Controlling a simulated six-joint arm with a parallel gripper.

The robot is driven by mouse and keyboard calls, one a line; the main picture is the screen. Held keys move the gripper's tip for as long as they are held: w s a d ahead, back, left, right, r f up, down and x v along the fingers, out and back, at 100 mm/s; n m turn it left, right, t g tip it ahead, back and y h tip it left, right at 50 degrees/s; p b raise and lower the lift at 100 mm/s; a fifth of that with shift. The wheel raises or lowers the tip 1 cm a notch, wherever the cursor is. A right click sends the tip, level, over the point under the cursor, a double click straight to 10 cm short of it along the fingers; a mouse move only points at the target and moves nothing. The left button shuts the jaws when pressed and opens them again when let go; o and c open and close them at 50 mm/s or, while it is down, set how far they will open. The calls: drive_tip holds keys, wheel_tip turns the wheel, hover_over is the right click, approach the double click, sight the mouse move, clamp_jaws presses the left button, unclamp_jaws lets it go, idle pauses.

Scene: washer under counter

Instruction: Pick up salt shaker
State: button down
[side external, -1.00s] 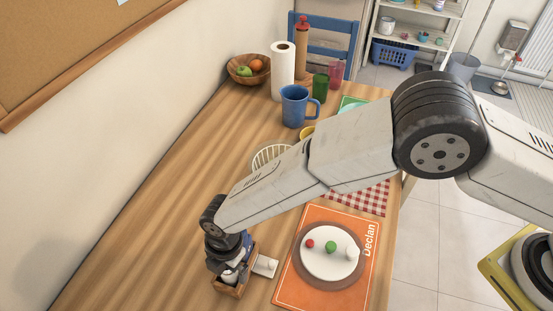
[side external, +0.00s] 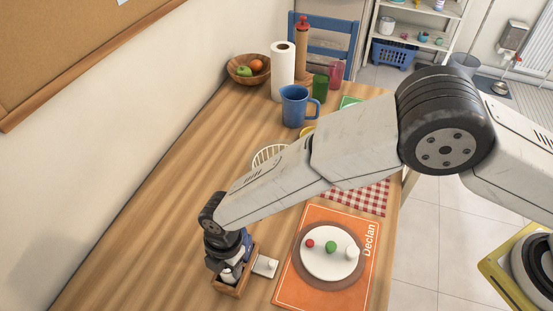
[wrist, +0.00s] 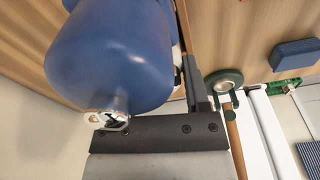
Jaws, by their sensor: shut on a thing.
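A small pale shaker (side external: 228,276) shows at the wooden caddy (side external: 232,291) near the front of the table, under my gripper (side external: 226,262). I take it as the salt shaker; its label and top are not readable. My gripper points down at the caddy and is shut on the shaker, with the contact mostly hidden. In the wrist view, a dark finger (wrist: 195,85) shows beside a large rounded blue thing (wrist: 110,55), which hides the fingertips. A bit of blue also shows beside the gripper in the side view.
A white dish (side external: 265,266) is right of the caddy. Farther right is an orange placemat (side external: 290,285) with a plate (side external: 316,262). A blue mug (side external: 294,106), paper towel roll (side external: 283,72) and fruit bowl (side external: 236,70) stand far back. The left table is clear.

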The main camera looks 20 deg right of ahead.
drive_tip(key=shift+r, duration=0.5)
drive_tip(key=s+d+r, duration=0.9)
drive_tip(key=d+r, duration=0.1)
drive_tip(key=r, duration=0.1)
drive_tip(key=shift+s, duration=0.35)
drive_tip(key=shift+r, duration=0.1)
